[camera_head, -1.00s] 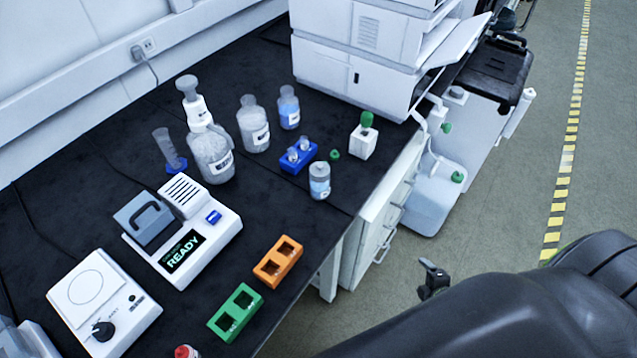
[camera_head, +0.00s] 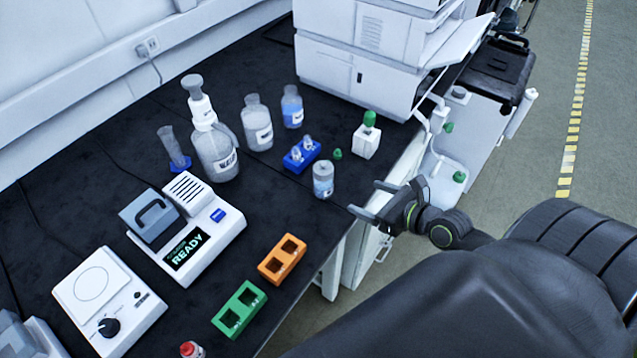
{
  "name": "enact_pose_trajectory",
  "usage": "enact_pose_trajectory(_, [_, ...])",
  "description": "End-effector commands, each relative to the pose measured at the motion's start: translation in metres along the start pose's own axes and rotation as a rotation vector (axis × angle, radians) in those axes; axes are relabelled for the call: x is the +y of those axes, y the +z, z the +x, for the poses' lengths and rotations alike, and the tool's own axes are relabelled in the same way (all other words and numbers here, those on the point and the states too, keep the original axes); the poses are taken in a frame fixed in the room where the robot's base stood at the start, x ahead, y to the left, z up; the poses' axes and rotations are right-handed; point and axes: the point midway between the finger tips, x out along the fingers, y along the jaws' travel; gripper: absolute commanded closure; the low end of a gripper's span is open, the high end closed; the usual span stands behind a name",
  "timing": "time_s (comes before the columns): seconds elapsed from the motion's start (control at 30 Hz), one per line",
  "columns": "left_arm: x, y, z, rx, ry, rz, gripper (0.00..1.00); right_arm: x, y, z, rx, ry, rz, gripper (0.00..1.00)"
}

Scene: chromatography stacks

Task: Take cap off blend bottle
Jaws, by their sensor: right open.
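Several bottles stand on the black bench, and I cannot read which label marks the blend bottle. A small clear bottle with a grey-white cap (camera_head: 323,180) stands upright near the bench's front edge. Two larger bottles stand behind it: a capped clear one (camera_head: 257,124) and one with blue liquid (camera_head: 292,107). A loose green cap (camera_head: 338,154) lies on the bench beyond the small bottle. My right gripper (camera_head: 364,198) is open and empty at the bench edge, just right of the small bottle and apart from it. My left gripper is out of view.
A blue rack (camera_head: 301,154) with small vials and a white green-topped container (camera_head: 367,137) stand close by. A pump-topped bottle (camera_head: 214,150) is farther left. Orange (camera_head: 282,260) and green (camera_head: 239,310) racks line the front edge. A white instrument (camera_head: 358,66) bounds the back.

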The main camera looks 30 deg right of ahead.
Motion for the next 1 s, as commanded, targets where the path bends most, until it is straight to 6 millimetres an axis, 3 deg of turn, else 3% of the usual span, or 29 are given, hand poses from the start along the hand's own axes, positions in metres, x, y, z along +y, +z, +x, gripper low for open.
enact_pose_trajectory(0.5, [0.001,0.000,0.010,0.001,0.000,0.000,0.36,0.000,0.000,0.097,-0.003,0.000,0.009,0.24])
enact_pose_trajectory(0.83, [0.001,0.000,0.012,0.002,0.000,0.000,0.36,0.000,-0.002,0.122,-0.002,0.000,0.009,0.24])
enact_pose_trajectory(1.0, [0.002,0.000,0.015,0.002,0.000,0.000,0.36,-0.001,-0.004,0.147,-0.002,0.000,0.009,0.24])
